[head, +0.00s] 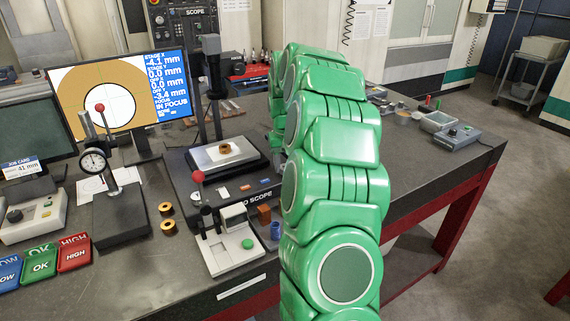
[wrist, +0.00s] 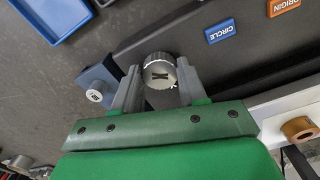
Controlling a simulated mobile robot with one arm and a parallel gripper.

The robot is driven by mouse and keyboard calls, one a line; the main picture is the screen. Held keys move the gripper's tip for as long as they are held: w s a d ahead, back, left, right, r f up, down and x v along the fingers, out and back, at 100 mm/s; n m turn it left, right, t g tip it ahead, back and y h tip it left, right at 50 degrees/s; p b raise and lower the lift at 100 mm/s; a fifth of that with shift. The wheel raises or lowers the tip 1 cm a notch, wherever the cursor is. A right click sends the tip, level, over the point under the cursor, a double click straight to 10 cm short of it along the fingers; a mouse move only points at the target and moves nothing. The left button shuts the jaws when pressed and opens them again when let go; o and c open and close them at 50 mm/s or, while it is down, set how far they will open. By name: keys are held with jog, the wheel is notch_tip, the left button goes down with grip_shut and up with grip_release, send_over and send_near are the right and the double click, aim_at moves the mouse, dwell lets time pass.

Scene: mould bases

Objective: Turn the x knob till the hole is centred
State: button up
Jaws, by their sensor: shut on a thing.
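In the wrist view my gripper (wrist: 157,88) is shut on a round ribbed grey knob (wrist: 159,72) marked X, with one finger on each side of it. In the head view my green arm hides the knob and most of the gripper. The monitor (head: 116,92) shows a white hole in a brown field with thin crosshair lines. Its readout gives stage X -4.1 mm, stage Y 0.0 mm and IN FOCUS. A brown ring (head: 225,149) lies on the scope's stage (head: 206,160); it also shows in the wrist view (wrist: 298,128).
Blue CIRCLE (wrist: 223,34) and orange ORIGIN (wrist: 281,5) buttons lie close beyond the knob. A second knob on a blue block (wrist: 95,95) is left of my fingers. A dial gauge stand (head: 118,210) and two loose rings (head: 167,218) are on the bench's left.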

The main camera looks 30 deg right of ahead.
aim_at(285, 167)
jog(key=o, duration=1.1)
jog(key=shift+c, duration=0.2)
jog(key=shift+r, duration=0.1)
jog(key=shift+r, duration=3.8)
jog(key=shift+a, duration=0.1)
